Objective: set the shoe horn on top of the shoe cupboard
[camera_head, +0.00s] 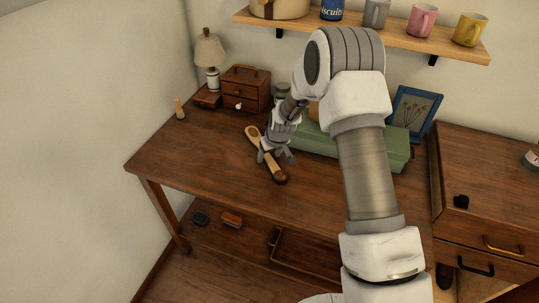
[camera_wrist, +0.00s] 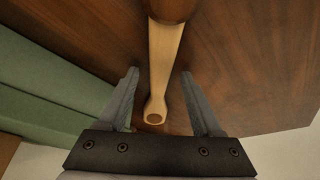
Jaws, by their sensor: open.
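The shoe horn (camera_head: 253,135) lies on the brown wooden table, pale wood with a dark brown end. In the wrist view the shoe horn (camera_wrist: 164,60) runs lengthwise between my fingers, its dark end at the top and its small round end near the palm. My gripper (camera_head: 276,158) is open and low over the shoe horn, one finger on each side. In the wrist view my gripper (camera_wrist: 160,74) shows a gap on both sides of the pale shaft. The brown cabinet with drawers at the right, seemingly the shoe cupboard (camera_head: 486,165), stands beside the table.
A green box (camera_head: 396,152) lies behind my gripper, close to it. A blue picture frame (camera_head: 415,112), small drawer chest (camera_head: 246,88) and lamp (camera_head: 209,55) stand at the back. A mug shelf (camera_head: 370,32) hangs above.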

